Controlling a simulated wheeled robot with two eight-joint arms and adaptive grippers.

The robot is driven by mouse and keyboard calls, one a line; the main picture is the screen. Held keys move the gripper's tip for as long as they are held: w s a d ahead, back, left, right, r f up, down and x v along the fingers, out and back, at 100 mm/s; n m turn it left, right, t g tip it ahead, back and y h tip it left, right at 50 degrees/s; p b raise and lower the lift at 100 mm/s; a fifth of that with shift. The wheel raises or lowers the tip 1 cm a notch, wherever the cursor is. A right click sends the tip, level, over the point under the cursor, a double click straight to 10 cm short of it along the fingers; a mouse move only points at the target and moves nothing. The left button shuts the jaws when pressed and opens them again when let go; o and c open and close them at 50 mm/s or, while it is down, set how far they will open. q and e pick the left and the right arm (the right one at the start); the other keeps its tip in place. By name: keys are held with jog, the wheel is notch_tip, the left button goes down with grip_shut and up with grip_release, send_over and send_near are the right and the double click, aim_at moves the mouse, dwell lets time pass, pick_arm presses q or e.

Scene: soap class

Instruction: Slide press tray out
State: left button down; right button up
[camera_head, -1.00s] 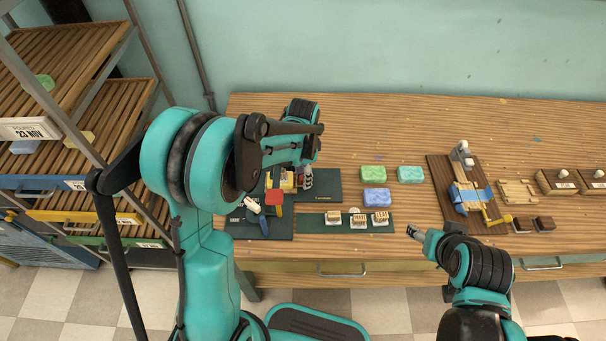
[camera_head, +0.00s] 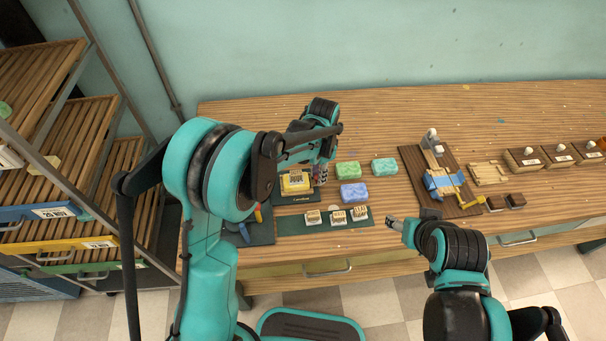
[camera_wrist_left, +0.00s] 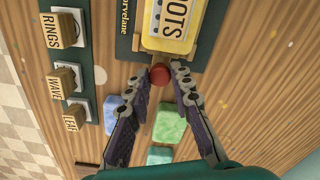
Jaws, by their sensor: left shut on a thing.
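A yellow soap block (camera_head: 295,187) with a stamp on top sits on the wooden press tray over a dark green mat (camera_head: 287,199) in the head view. In the left wrist view the yellow soap (camera_wrist_left: 151,40) and its stamp, reading "OTS" in view, are at the top. The tray's red knob (camera_wrist_left: 159,74) lies between the fingertips of my left gripper (camera_wrist_left: 156,82), which is shut on it. The left gripper (camera_head: 321,175) also shows just right of the soap in the head view. My arm hides the area left of the soap. My right gripper (camera_head: 396,223) hangs near the table's front edge, its jaws too small to judge.
A green strip (camera_head: 325,223) with several stamps lies in front. A green (camera_head: 348,170), a blue (camera_head: 354,193) and a teal soap (camera_head: 384,168) lie right of the tray. A brown board (camera_head: 437,177) with a blue-and-yellow device stands further right. A rack (camera_head: 100,130) is at left.

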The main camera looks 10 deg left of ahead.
pick_arm(q)
jog(key=shift+d, duration=0.2)
jog(key=c, duration=1.3)
grip_release()
jog(key=shift+w+d, duration=0.1)
jog(key=shift+d, duration=0.05)
jog(key=shift+r, duration=0.15)
notch_tip(320, 180, up, 12)
jog(key=shift+f, duration=0.15)
